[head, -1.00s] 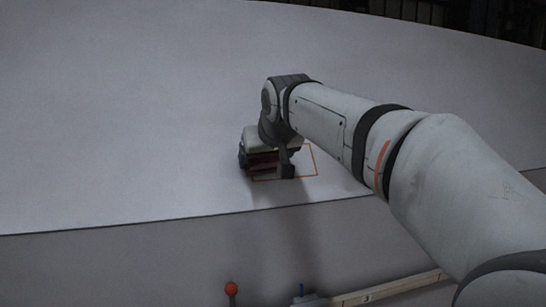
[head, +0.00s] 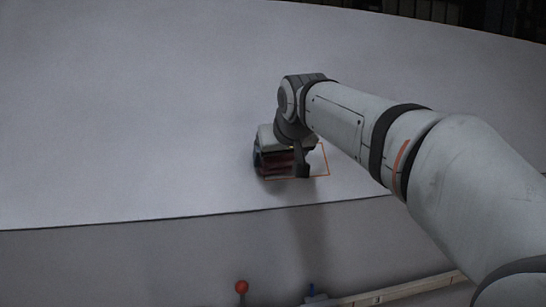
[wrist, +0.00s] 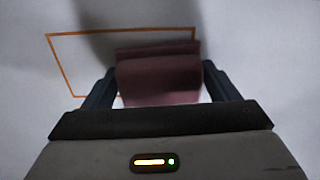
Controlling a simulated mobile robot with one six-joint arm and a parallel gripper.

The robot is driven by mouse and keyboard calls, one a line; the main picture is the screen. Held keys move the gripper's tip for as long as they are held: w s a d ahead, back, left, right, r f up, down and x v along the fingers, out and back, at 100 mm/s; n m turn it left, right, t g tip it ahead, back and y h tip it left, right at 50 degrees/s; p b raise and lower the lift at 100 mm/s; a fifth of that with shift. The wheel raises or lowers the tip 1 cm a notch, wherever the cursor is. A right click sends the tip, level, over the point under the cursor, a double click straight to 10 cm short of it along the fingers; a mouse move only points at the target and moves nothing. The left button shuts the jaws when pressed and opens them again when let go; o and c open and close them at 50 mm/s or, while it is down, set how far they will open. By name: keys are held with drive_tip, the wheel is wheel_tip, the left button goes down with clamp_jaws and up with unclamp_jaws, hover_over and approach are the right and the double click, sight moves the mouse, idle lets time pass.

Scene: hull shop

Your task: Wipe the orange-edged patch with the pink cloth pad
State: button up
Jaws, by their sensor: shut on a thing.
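The pink cloth pad (wrist: 158,76) looks dark maroon in the wrist view and sits between my gripper's two fingers. My gripper (head: 282,165) is shut on it, low over the pale sheet in the head view. The orange-edged patch (wrist: 88,62) shows its left side and most of its top edge in the wrist view; the pad and gripper hide its right part. In the head view the patch's right end (head: 318,165) shows just right of the gripper. I cannot tell whether the pad presses on the surface.
The large pale hull sheet (head: 130,120) is bare around the patch. Its near edge runs below the gripper. A red ball-topped knob (head: 241,287), a small blue-topped item (head: 311,290) and a pale marked rail (head: 400,291) lie at the bottom of the head view.

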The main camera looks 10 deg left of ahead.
sight(266, 169)
drive_tip(key=shift+w+d, duration=0.85)
drive_tip(key=shift+d, duration=0.9)
drive_tip(key=shift+w+d, duration=0.85)
drive_tip(key=shift+d, duration=0.95)
drive_tip(key=shift+w+d, duration=0.85)
drive_tip(key=shift+d, duration=0.9)
drive_tip(key=shift+s+a, duration=1.1)
drive_tip(key=shift+a, duration=1.15)
drive_tip(key=shift+s+a, duration=1.05)
drive_tip(key=shift+a, duration=1.2)
drive_tip(key=shift+s+a, duration=1.1)
drive_tip(key=shift+a, duration=1.15)
drive_tip(key=o, duration=0.4)
drive_tip(key=c, duration=0.4)
drive_tip(key=shift+s+d+r, duration=0.2)
drive_tip(key=shift+s+r, duration=0.15)
drive_tip(key=shift+p+v, duration=0.3)
drive_tip(key=shift+v, duration=2.25)
